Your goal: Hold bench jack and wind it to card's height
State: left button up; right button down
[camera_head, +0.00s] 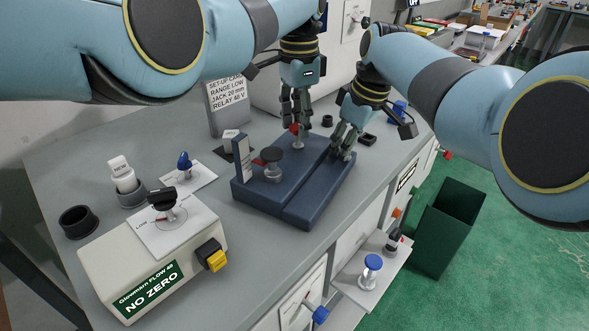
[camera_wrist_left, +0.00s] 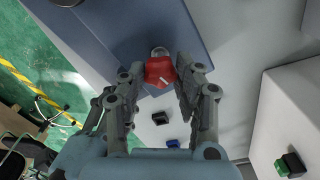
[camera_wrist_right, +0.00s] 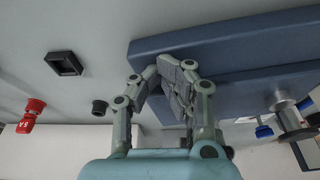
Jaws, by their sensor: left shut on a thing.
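The bench jack is a dark blue two-part base (camera_head: 300,205) on the grey bench, with a small round platform (camera_head: 272,158) and an upright white scale plate (camera_head: 243,160). My left gripper (camera_head: 297,126) points down and is shut on the jack's red knob (camera_wrist_left: 160,71), at the rear of the base. My right gripper (camera_head: 343,153) is at the right rear edge of the base; in the right wrist view its fingers lie close together against the blue base (camera_wrist_right: 225,45), and their grip is unclear.
A cream box (camera_head: 150,255) labelled "NO ZERO" with a black knob and yellow button stands front left. A white bottle (camera_head: 122,175), a black ring (camera_head: 78,221) and a blue knob (camera_head: 184,160) are nearby. A dark green bin (camera_head: 447,228) stands right of the bench.

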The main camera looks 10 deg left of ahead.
jog(key=shift+s+f, duration=0.1)
jog(key=shift+f, duration=0.1)
pick_arm(q)
jog(key=m, duration=0.3)
jog(key=shift+m, duration=1)
jog(key=shift+m, duration=1.2)
jog(key=m, duration=0.2)
jog(key=shift+m, duration=0.3)
jog(key=shift+m, duration=0.4)
jog(key=m, duration=0.4)
